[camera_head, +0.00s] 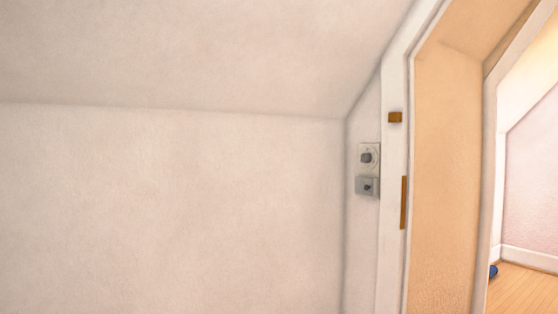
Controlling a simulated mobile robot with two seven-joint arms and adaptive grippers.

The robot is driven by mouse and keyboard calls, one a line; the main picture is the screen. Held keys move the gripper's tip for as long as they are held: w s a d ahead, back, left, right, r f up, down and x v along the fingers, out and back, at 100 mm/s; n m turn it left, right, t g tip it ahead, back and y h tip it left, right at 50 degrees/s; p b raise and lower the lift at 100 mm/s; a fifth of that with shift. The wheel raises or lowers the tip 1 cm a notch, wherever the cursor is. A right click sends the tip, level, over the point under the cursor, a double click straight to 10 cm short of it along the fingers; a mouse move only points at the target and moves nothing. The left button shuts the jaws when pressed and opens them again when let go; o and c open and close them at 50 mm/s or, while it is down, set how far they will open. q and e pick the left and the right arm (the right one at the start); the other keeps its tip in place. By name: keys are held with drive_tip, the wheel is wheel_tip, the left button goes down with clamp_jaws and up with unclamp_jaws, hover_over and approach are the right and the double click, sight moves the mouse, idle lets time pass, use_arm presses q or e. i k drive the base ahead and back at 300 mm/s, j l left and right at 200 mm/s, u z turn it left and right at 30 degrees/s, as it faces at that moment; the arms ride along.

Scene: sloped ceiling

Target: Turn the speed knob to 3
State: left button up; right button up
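A dark grey knob (366,157) sits on a light plate (374,147) on the narrow wall strip left of the doorway. Its markings and the way it points are too small to tell. Just below it is a grey-green box (367,186) with a small dark knob or button at its centre. I cannot tell from the picture which of the two is the speed knob. Neither of my grippers is in view.
A bare pale wall (170,210) under a sloped ceiling (190,50) fills the left and middle. A white door frame (394,200) with brass-coloured plates edges the open doorway. Beyond it are a wooden floor (525,290) and a small blue object (493,271).

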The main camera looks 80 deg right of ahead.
sight(365, 158)
drive_tip(key=z, duration=1.85)
drive_tip(key=j+z, duration=0.1)
drive_tip(key=z, duration=0.4)
drive_tip(key=j+z, duration=0.15)
drive_tip(key=z, duration=0.3)
drive_tip(key=j+z, duration=0.1)
drive_tip(key=z, duration=0.4)
drive_tip(key=k+j, duration=0.2)
drive_tip(key=j, duration=0.1)
